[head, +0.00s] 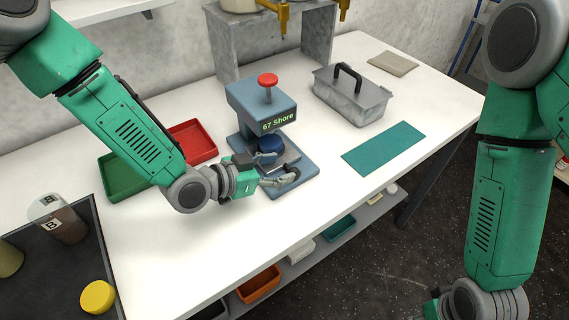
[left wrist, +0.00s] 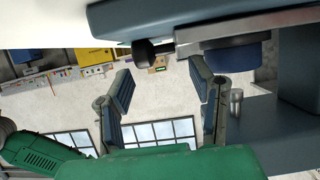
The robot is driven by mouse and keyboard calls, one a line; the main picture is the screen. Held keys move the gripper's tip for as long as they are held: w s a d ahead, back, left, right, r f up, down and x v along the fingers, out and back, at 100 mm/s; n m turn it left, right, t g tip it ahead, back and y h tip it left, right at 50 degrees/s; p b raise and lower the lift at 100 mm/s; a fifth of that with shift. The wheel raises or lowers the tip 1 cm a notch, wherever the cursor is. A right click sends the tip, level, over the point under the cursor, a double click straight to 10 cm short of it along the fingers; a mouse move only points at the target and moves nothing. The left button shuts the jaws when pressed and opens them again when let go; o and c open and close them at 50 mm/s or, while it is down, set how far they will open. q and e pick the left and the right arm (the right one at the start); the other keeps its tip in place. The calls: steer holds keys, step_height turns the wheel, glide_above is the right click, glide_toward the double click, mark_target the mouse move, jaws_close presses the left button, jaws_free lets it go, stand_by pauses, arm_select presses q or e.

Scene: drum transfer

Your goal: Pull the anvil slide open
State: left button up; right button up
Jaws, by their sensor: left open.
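The tester (head: 262,105) is a blue-grey press with a red knob (head: 267,80) on top and a display reading "67 Shore". A dark blue round part (head: 271,144) sits low in it, over the grey anvil slide (head: 282,157). In the left wrist view a black handle knob (left wrist: 145,52) sticks out from the slide (left wrist: 190,38). My left gripper (head: 278,174) is open at the tester's front; its two fingers (left wrist: 165,90) appear on either side of the knob's line, with no grip visible. My right gripper (head: 436,306) is mostly cut off at the bottom edge.
Green (head: 122,176) and red (head: 196,140) trays lie left of the tester. A lidded grey box (head: 350,98) and a teal mat (head: 384,148) lie right. A dark tray (head: 50,290) holds containers and a yellow lid (head: 97,297). The white table (head: 210,255) is clear in front.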

arm_select(q)
steer(key=shift+x, duration=1.4)
steer(key=shift+s, duration=0.15)
arm_select(e)
steer(key=shift+d, duration=0.3)
arm_select(q)
steer(key=shift+a, duration=0.1)
arm_select(e)
steer(key=shift+a, duration=0.1)
arm_select(q)
steer(key=shift+a, duration=0.15)
jaws_close()
steer(key=s+d, duration=0.2)
steer(key=s, duration=0.1)
steer(key=s+d, duration=0.4)
steer(key=s, duration=0.1)
steer(key=shift+s+d+r+p, duration=0.1)
steer(key=shift+s+d+p, duration=0.1)
steer(key=shift+s+p, duration=0.15)
steer(key=shift+w, duration=0.1)
arm_select(e)
steer(key=shift+a+r, duration=0.15)
steer(key=shift+r, duration=0.25)
arm_select(q)
steer(key=shift+a, duration=0.1)
jaws_free()
